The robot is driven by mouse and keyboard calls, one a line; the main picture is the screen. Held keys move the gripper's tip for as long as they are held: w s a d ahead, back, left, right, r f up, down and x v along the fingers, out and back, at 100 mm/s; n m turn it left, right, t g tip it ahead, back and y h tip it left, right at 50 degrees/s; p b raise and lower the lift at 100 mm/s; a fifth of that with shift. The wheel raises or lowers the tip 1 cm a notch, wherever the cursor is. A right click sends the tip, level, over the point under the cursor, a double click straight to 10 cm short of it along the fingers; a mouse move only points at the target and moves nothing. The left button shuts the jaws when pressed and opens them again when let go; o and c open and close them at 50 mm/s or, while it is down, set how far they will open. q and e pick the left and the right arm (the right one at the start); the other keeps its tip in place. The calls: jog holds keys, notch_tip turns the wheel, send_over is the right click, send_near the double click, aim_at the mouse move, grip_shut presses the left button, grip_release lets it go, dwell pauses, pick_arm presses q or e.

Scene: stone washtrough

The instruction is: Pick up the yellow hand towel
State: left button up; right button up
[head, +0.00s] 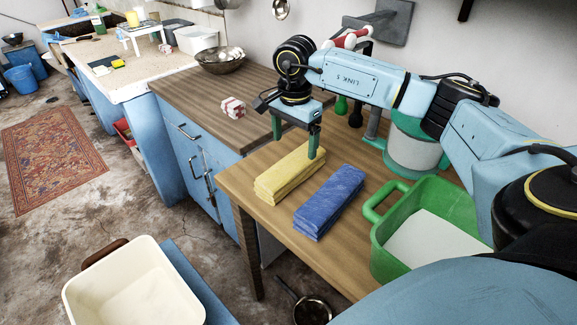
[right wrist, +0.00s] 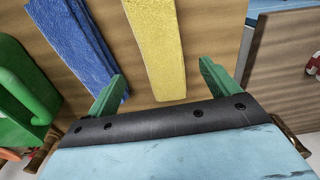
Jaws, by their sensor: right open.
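The yellow hand towel (head: 288,175) lies folded in a long strip on the wooden table, near its left edge. My right gripper (head: 297,140) is open and empty above the towel's far end. In the right wrist view, the yellow towel (right wrist: 158,45) runs up from between the two green fingers of my right gripper (right wrist: 160,88). I cannot tell how high the fingertips are above it. A blue folded towel (head: 329,202) lies beside the yellow one, to its right, and in the right wrist view the blue towel (right wrist: 75,45) is on the left. My left gripper is not in view.
A green tub (head: 430,225) stands on the table (head: 245,182) right of the towels. A grey-and-green pot (head: 412,150) stands behind. A wooden-topped cabinet (head: 190,95) with a red-and-white bundle (head: 232,108) adjoins at the left. A cream tub (head: 135,285) is at the lower left.

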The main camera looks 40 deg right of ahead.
aim_at(292, 162)
notch_tip(292, 162, down, 4)
jog(key=shift+f+b, duration=0.2)
jog(key=shift+b, duration=0.1)
jog(key=f, duration=0.3)
jog(key=f+b, duration=0.1)
jog(key=f, duration=0.1)
jog(key=shift+w+a, duration=0.1)
jog(key=shift+a, duration=0.15)
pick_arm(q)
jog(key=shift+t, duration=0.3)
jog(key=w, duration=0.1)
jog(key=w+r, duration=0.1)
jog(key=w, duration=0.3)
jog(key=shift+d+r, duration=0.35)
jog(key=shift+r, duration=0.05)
pick_arm(e)
jog(key=c, duration=1.2)
